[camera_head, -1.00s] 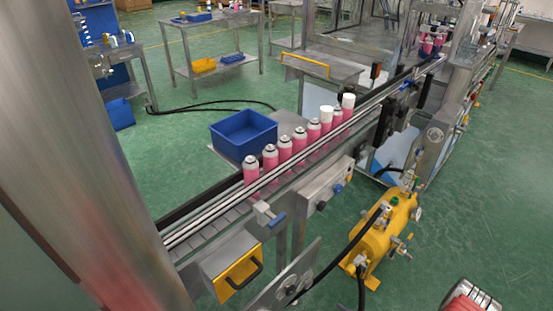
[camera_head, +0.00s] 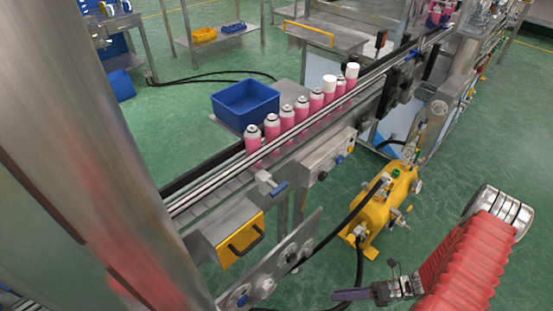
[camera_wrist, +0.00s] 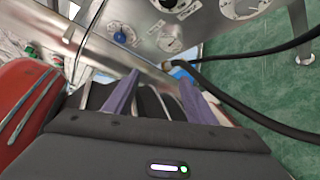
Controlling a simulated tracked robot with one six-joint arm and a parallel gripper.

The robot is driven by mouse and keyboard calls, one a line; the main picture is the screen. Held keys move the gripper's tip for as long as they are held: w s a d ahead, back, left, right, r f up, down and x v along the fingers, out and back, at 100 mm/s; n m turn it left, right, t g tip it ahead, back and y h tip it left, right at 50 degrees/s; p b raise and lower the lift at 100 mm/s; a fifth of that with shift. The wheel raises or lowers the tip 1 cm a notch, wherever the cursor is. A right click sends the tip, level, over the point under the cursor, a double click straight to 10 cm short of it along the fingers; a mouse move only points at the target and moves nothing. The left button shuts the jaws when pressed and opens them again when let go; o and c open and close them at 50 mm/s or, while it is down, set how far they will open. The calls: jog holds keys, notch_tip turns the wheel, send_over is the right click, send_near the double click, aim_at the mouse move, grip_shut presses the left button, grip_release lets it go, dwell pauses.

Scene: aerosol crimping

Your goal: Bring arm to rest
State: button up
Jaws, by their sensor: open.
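My gripper (camera_head: 342,296) shows at the bottom of the head view, at the end of my red-sleeved arm. It points left, in front of the lower panel of the conveyor. In the wrist view my gripper (camera_wrist: 157,90) has its two purple fingers apart, with nothing between them. The panel with a blue knob (camera_wrist: 120,38) and gauges lies ahead of the fingers. How far the fingertips are from the panel is hard to tell.
Pink cans (camera_head: 286,117) stand in a row on the conveyor (camera_head: 210,187), beside a blue bin (camera_head: 245,102). A yellow tank (camera_head: 381,208) with black hoses (camera_head: 335,222) stands right of the panel (camera_head: 268,268). Open green floor (camera_head: 455,165) lies at the right.

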jog(key=d+r+n+g+h, duration=0.3)
jog(key=r+n+h, duration=0.8)
jog(key=r+n, duration=1.4)
jog(key=s+a+r+n+t+h, duration=0.1)
jog(key=a+r+n+t, duration=0.2)
jog(key=r, duration=0.9)
jog(key=s+a+r+n+t+h, duration=0.2)
jog(key=a+r+t, duration=0.3)
jog(key=r, duration=0.7)
jog(key=shift+a+r+n, duration=0.25)
jog(key=shift+a+n, duration=0.2)
jog(key=shift+n, duration=0.05)
jog(key=shift+c, duration=0.5)
